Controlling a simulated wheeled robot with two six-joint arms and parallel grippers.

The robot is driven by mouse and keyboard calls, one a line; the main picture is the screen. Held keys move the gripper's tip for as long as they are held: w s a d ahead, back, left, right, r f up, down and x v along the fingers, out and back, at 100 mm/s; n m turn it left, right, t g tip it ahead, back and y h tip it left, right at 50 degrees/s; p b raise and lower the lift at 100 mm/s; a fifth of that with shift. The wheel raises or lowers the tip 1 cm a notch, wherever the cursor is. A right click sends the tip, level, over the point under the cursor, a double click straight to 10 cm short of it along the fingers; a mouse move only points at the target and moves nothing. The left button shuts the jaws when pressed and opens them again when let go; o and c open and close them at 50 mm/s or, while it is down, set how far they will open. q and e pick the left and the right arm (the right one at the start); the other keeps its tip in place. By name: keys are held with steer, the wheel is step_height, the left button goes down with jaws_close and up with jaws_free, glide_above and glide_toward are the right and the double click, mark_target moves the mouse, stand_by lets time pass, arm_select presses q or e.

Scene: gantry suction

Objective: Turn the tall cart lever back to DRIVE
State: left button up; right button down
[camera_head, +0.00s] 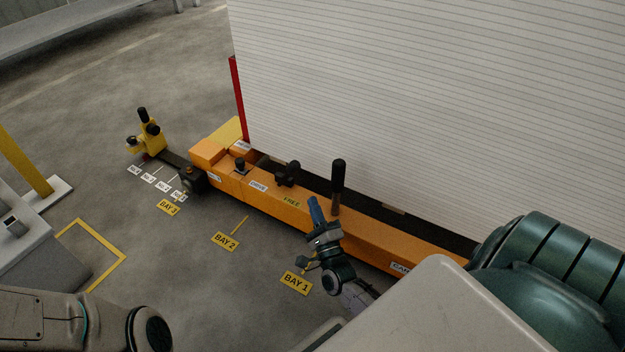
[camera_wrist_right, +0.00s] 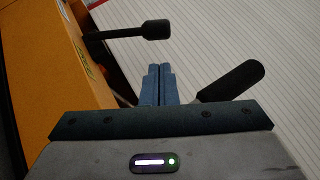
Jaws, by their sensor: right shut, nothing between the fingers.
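The tall cart lever (camera_head: 338,178) has a thick black grip and stands nearly upright on the orange cart beam (camera_head: 375,238), to the right of the FREE label (camera_head: 291,202). The DRIVE label (camera_head: 258,185) is further left on the beam. My right gripper (camera_head: 314,207) is shut and empty, its blue fingers just left of the tall lever in the head view. In the right wrist view the shut fingertips (camera_wrist_right: 158,72) lie between two black handles; I cannot tell whether they touch either. My left gripper is out of view.
A large white ribbed load (camera_head: 430,100) rises behind the beam. A yellow fixture (camera_head: 150,135) is beyond the beam's left end. Floor around the BAY 2 sign (camera_head: 225,241) is clear.

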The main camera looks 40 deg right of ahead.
mark_target(287, 175)
steer(key=b+x, duration=0.2)
steer(key=x, duration=0.6)
